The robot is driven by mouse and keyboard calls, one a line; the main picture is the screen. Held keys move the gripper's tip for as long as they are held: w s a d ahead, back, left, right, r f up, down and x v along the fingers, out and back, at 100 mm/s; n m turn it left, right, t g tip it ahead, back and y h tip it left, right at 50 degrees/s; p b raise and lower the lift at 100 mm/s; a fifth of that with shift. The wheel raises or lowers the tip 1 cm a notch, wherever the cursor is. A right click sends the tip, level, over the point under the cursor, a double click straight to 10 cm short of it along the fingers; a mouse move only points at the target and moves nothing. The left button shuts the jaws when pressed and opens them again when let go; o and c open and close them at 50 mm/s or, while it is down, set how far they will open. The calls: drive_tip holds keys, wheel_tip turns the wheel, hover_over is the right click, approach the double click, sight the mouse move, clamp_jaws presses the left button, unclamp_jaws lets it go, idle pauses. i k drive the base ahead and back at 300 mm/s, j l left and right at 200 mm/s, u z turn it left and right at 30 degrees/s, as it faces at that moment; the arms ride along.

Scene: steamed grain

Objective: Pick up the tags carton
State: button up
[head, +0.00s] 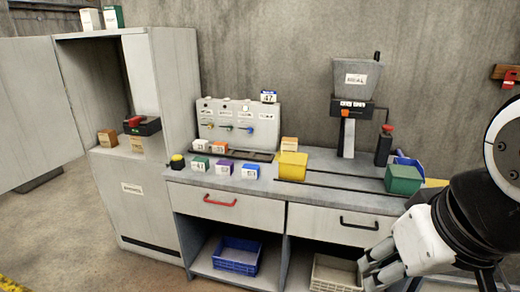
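I cannot make out a label reading tags, so I cannot tell which box is the tags carton. Two cartons stand on top of the tall grey cabinet: a whitish one (91,19) and a green and white one (113,17). Inside the open cabinet, a brown carton (107,138) and a tan carton (136,144) sit on the shelf. A small tan box (289,144) stands at the back of the bench. My gripper (372,268) is at the lower right, in front of the bench drawers, apart from all these boxes. Its finger opening is not clear.
The cabinet door (38,110) stands open to the left. The bench (330,187) carries several small coloured boxes, a yellow block (292,166), a green box (403,179) and a hopper (357,78). Blue (237,255) and cream (334,274) crates sit below. Floor at left is clear.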

sight(288, 144)
drive_tip(key=i+j+z, duration=0.3)
drive_tip(key=i+j, duration=0.45)
drive_tip(key=i, duration=0.35)
drive_tip(key=i+j+z, duration=0.35)
drive_tip(key=i+j, duration=0.65)
